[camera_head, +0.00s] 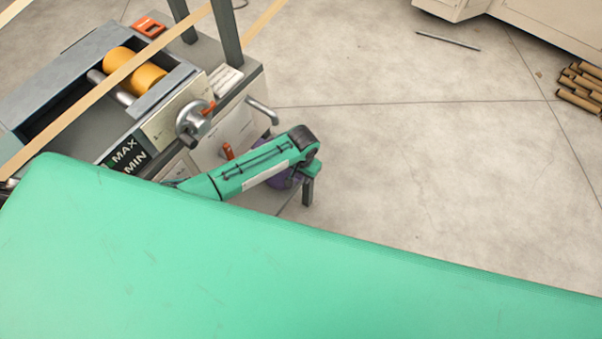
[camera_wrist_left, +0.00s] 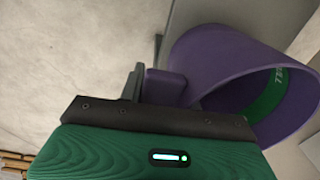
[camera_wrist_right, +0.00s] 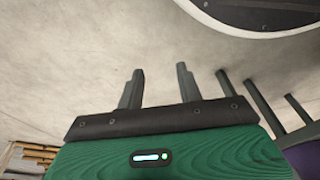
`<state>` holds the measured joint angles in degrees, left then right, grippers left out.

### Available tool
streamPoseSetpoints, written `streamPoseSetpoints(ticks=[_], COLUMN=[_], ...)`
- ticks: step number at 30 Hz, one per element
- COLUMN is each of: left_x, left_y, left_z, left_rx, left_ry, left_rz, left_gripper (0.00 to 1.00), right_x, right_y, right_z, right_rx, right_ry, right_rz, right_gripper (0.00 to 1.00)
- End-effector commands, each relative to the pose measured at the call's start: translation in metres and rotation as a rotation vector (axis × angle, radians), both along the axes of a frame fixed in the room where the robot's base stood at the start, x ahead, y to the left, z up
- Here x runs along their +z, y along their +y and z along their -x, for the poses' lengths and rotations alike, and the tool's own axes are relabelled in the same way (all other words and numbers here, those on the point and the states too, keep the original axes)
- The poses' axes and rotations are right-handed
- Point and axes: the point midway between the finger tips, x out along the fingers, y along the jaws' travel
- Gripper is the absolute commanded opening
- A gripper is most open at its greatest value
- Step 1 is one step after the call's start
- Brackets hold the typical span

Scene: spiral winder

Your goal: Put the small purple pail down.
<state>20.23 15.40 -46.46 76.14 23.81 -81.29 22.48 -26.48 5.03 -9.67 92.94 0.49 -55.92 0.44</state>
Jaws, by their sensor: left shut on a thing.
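The small purple pail (camera_wrist_left: 225,55) fills the right of the left wrist view, tilted in that picture, with a green band inside its mouth. My left gripper (camera_wrist_left: 142,82) is shut on a purple block-like grip on the pail's side. In the head view only a bit of the pail (camera_head: 278,179) shows below my green left forearm, beside the winder. A purple patch (camera_wrist_right: 303,156) at the lower right of the right wrist view looks like the pail too. My right gripper (camera_wrist_right: 157,82) is open and empty, its fingers apart; it is hidden in the head view.
Bare concrete floor lies to the right. A metal rod (camera_head: 447,41) and a pile of brown tubes (camera_head: 582,85) lie farther off. The head view's lower part is blocked.

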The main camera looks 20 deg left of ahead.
Motion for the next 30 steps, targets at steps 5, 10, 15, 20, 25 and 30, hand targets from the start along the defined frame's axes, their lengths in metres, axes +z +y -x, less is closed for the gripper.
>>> streamPoseSetpoints(ticks=[5,10,15,20,25,30], left_x=[0.000,-0.002,-0.002,-0.001,0.017,0.053], left_y=[-0.001,-0.001,-0.001,-0.001,-0.001,-0.002], left_z=[0.000,0.000,0.000,0.000,0.000,0.000], left_rx=[-0.001,-0.001,-0.001,-0.001,-0.002,-0.001], left_ry=[0.000,0.000,0.000,0.000,-0.001,-0.003], left_rz=[0.001,0.001,0.001,0.001,0.002,0.003], left_gripper=[0.00,0.49,0.55,0.55,0.55,0.55], right_x=[0.000,0.000,0.001,0.001,-0.001,-0.024], right_y=[-0.001,-0.001,-0.001,-0.001,-0.002,-0.006], right_z=[-0.001,-0.001,-0.002,-0.002,-0.002,0.009], right_rx=[0.001,0.001,0.001,0.000,0.001,0.006], right_ry=[-0.001,-0.002,-0.002,-0.004,-0.011,0.002], right_rz=[0.001,0.002,0.002,0.003,0.001,0.008], right_gripper=[0.36,0.36,0.36,0.36,0.36,0.36])
